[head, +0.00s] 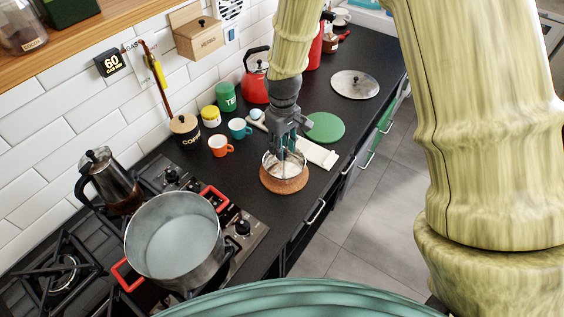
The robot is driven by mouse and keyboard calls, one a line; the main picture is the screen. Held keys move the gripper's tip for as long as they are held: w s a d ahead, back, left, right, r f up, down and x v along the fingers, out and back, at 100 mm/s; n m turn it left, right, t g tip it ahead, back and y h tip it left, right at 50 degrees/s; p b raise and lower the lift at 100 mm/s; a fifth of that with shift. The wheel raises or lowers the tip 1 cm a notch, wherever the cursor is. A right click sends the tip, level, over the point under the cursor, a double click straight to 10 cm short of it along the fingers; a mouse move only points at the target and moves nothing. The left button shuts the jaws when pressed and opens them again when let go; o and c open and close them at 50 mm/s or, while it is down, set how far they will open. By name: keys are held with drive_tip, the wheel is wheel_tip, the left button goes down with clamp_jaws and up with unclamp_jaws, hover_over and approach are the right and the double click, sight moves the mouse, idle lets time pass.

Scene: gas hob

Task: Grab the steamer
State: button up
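A small round metal vessel (271,165), which looks like the steamer, sits on a round cork mat (284,184) on the dark counter. My gripper (285,150) points down over this vessel, and its fingertips overlap the vessel's opening and far rim. The fingers hide part of the rim. I cannot tell whether they touch it, or whether they are open or shut. A large metal pot (173,238) with red handles stands on the gas hob to the left.
A white cloth (318,154) and green disc (325,127) lie right of the vessel. An orange cup (219,147) and teal cup (239,128) stand behind left. The counter's front edge is close.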

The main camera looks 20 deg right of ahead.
sight(286, 155)
drive_tip(key=f, duration=0.1)
drive_tip(key=s+d+f, duration=0.1)
drive_tip(key=shift+f, duration=0.3)
drive_tip(key=shift+w+f+p, duration=0.1)
drive_tip(key=shift+f+p, duration=0.4)
drive_tip(key=shift+p, duration=0.1)
drive_tip(key=f, duration=0.1)
drive_tip(key=a+f+p, duration=0.1)
drive_tip(key=f, duration=0.1)
drive_tip(key=shift+w+a+f, duration=0.15)
drive_tip(key=shift+w+f, duration=0.05)
drive_tip(key=shift+w, duration=0.2)
drive_tip(key=shift+w+f, duration=0.2)
drive_tip(key=shift+f, duration=0.3)
drive_tip(key=shift+s+d+r, duration=0.2)
drive_tip(key=shift+s+d, duration=0.25)
drive_tip(key=shift+d, duration=0.15)
drive_tip(key=shift+s+d, duration=0.1)
drive_tip(key=shift+d, duration=0.1)
clamp_jaws()
drive_tip(key=shift+a, duration=0.15)
drive_tip(key=shift+a, duration=0.25)
